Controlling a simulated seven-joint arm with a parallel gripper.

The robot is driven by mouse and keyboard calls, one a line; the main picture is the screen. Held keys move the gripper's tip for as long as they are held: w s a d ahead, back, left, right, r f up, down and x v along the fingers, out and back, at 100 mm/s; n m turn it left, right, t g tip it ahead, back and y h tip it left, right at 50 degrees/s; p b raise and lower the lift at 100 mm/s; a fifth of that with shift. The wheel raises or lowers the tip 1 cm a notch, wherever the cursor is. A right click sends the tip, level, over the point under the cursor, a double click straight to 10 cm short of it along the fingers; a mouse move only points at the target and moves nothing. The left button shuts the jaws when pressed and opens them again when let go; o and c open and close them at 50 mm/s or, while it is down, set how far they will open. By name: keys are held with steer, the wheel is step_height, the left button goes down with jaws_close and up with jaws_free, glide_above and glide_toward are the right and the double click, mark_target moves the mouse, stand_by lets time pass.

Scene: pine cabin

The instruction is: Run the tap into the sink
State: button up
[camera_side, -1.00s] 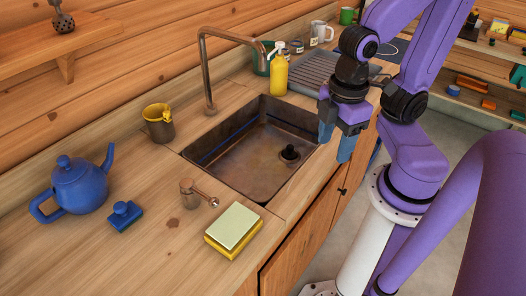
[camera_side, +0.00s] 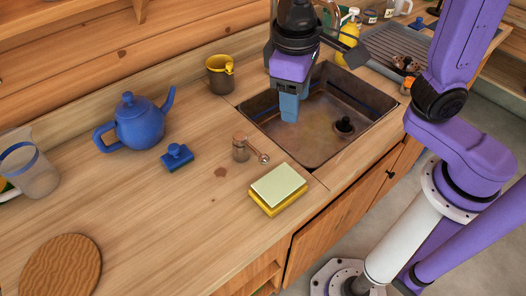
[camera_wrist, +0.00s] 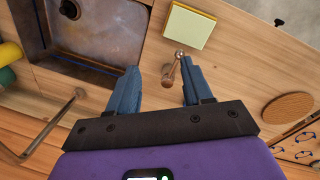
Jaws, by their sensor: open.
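The tap's copper lever handle (camera_side: 242,148) stands on the wooden counter left of the sink, its arm and round knob pointing right. The dark metal sink (camera_side: 262,126) holds a black plug and no visible water. My gripper (camera_side: 289,108) is open and empty, over the sink's left part, right of the handle. In the wrist view the handle (camera_wrist: 170,72) appears between the blue fingertips (camera_wrist: 158,70), nearer the right finger; its height relative to them is unclear. The copper spout (camera_wrist: 62,115) shows at left there; my arm mostly hides it in the side view.
A yellow-green sponge (camera_side: 277,188) lies in front of the handle. A blue scrubber (camera_side: 177,157), blue teapot (camera_side: 140,123) and brown mug (camera_side: 219,77) with yellow inside stand left. A yellow bottle (camera_side: 348,38) stands behind the sink.

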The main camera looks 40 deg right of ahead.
mark_target(263, 156)
steer(key=w+a+r+m, duration=0.2)
steer(key=w+a+m, duration=0.1)
steer(key=a, duration=0.4)
steer(key=shift+h, duration=0.4)
steer(key=d+f, duration=0.1)
steer(key=f, duration=0.4)
steer(key=d+f, duration=0.1)
steer(key=f, duration=0.5)
steer(key=d+f, duration=0.1)
steer(key=f, duration=0.5)
steer(key=shift+w+f, duration=0.15)
steer(key=shift+w, duration=0.15)
jaws_close()
